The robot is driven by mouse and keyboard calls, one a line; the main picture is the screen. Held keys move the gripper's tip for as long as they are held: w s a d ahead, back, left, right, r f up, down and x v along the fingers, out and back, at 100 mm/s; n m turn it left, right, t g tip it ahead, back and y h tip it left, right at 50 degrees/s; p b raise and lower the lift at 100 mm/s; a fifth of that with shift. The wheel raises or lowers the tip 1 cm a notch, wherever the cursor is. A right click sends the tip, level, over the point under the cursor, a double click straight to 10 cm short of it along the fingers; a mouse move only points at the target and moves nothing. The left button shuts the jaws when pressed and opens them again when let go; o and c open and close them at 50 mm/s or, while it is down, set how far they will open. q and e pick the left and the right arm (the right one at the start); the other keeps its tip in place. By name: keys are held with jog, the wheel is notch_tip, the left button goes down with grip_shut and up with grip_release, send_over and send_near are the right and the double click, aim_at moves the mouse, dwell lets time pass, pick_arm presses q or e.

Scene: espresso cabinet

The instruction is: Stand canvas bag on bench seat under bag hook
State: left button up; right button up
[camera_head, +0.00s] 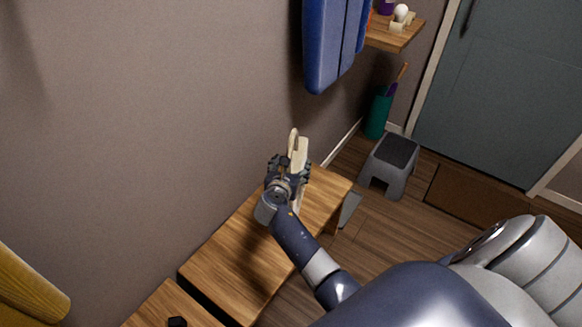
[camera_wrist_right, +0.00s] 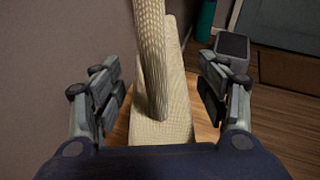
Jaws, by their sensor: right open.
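The canvas bag (camera_head: 299,152) is cream and stands on the far end of the wooden bench seat (camera_head: 240,252), near the wall. My right gripper (camera_head: 288,168) is at the bag, its arm hiding much of it. In the right wrist view the bag (camera_wrist_right: 165,95) and its handle lie between the fingers of my right gripper (camera_wrist_right: 163,100). The fingers are spread wide, with a gap on both sides of the bag. My left gripper is not in view. I cannot make out the bag hook.
A blue hanging garment (camera_head: 333,45) is on the wall beyond the bench. A wooden shelf (camera_head: 397,35) holds small items. A grey step stool (camera_head: 389,165) and a teal bin (camera_head: 377,112) stand on the floor.

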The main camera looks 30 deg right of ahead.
jog(key=p+v, duration=0.1)
jog(key=v, duration=1.1)
